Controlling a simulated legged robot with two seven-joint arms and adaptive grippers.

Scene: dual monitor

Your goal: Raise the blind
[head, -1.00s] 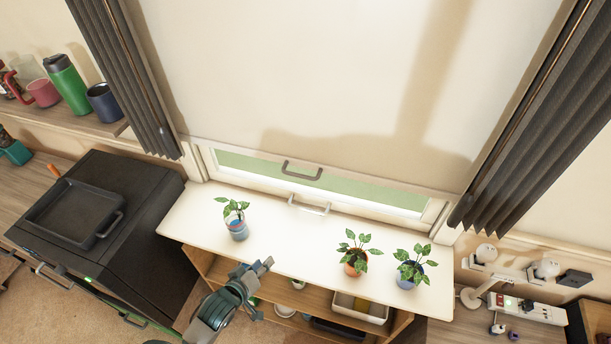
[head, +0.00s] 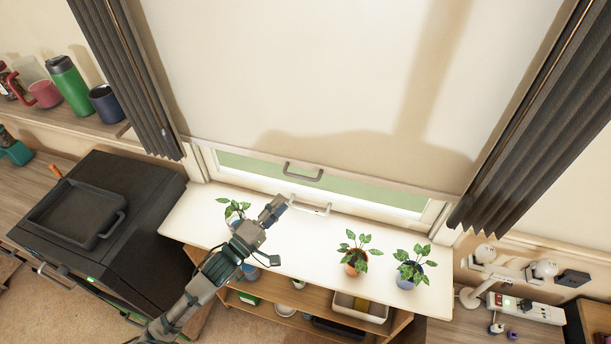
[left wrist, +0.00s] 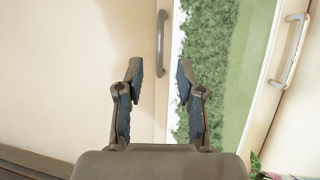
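The pale blind (head: 320,80) hangs over most of the window, with a green strip of outside showing below its lower edge. A grey handle (head: 303,172) is on the blind's bottom bar. My left gripper (head: 276,204) is over the white sill, below and left of that handle. In the left wrist view my gripper (left wrist: 159,74) is open and empty, and the blind's handle (left wrist: 161,44) lies ahead of the gap between the fingertips, apart from them. My right gripper is not in view.
A light window handle (head: 309,208) sits on the frame just below the blind's handle. Potted plants stand on the sill (head: 300,245); my left arm partly hides the left plant (head: 232,212). Dark curtains (head: 125,80) hang on both sides. A black cabinet (head: 130,200) stands at left.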

